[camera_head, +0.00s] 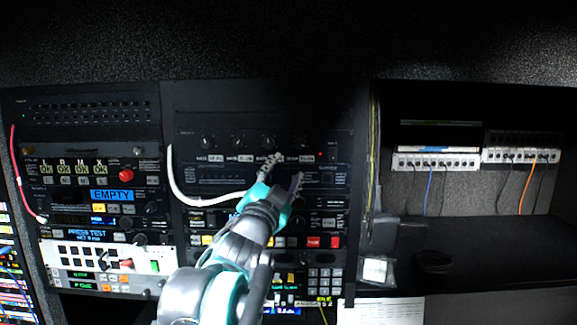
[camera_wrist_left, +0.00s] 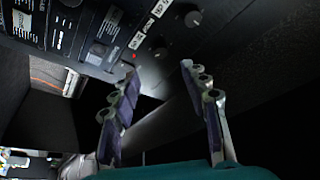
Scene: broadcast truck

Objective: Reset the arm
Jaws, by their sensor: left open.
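My left gripper (camera_head: 284,176) reaches up from the bottom middle of the head view, in front of the middle rack of black panels (camera_head: 325,145). Its fingers are spread and empty. In the left wrist view the two fingers (camera_wrist_left: 158,110) stand apart with nothing between them, and a black panel with knobs (camera_wrist_left: 160,53) shows beyond the fingertips. I cannot tell whether a fingertip touches the panel. My right gripper is not in either view.
A left rack (camera_head: 97,112) holds lit displays, buttons and a red knob. A white cable (camera_head: 205,202) loops beside my left gripper. At the right, an open recess has breaker rows (camera_head: 436,162) and a dark shelf (camera_head: 480,245). A white sheet (camera_head: 385,311) hangs below.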

